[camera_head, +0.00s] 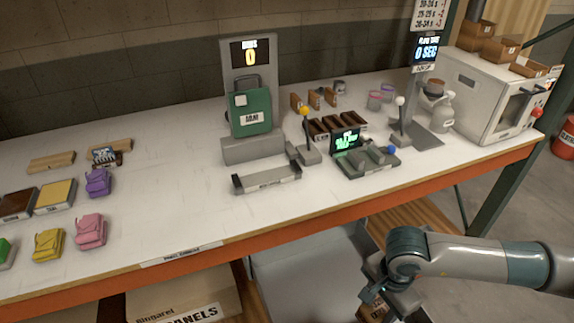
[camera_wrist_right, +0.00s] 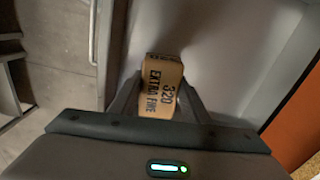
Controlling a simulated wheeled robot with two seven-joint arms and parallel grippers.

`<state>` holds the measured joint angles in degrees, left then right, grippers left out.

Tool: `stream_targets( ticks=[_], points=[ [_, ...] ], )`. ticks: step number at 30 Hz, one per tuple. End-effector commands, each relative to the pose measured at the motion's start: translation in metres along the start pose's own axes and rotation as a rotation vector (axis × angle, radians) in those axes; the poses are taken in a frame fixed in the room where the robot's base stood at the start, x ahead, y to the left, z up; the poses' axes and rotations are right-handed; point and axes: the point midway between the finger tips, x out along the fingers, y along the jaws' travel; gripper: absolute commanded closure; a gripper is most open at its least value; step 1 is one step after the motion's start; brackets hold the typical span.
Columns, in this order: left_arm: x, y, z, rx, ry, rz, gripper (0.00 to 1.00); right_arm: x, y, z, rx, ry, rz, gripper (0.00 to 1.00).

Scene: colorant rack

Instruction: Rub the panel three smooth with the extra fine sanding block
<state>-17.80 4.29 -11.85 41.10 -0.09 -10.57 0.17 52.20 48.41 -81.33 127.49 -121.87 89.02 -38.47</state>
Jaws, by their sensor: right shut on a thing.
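The extra fine sanding block (camera_wrist_right: 160,88) is a tan block marked "320 EXTRA FINE" in the right wrist view. My right gripper (camera_wrist_right: 160,105) is shut on it, with a finger on each side. In the head view my right gripper (camera_head: 376,296) hangs low in front of the bench's front edge, below the top. Wooden pieces (camera_head: 52,162) lie at the back left of the bench, and several small upright brown pieces (camera_head: 315,99) stand at the back middle. I cannot tell which of these, if any, is panel three. My left gripper is not in view.
The white bench top (camera_head: 180,205) has an orange front edge (camera_head: 250,222). Colored pouches (camera_head: 90,231) sit left. A cardboard box (camera_head: 185,297) is below.

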Motion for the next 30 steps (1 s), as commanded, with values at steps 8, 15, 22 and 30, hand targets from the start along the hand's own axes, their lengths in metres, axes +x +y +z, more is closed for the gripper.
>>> stream_targets(
  ticks=[8, 15, 22, 30],
  points=[
    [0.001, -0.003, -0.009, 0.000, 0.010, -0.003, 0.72, -0.004, -0.003, 0.007, -0.352, -0.002, -0.003, 0.75],
    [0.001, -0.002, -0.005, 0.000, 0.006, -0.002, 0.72, -0.009, -0.005, 0.011, -0.742, -0.003, -0.003, 0.75],
    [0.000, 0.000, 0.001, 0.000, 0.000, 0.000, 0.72, -0.012, -0.006, 0.012, -1.017, -0.002, -0.002, 0.75],
    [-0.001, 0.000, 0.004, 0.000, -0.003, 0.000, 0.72, -0.013, -0.005, 0.011, -1.120, -0.002, 0.000, 0.75]
  ],
)
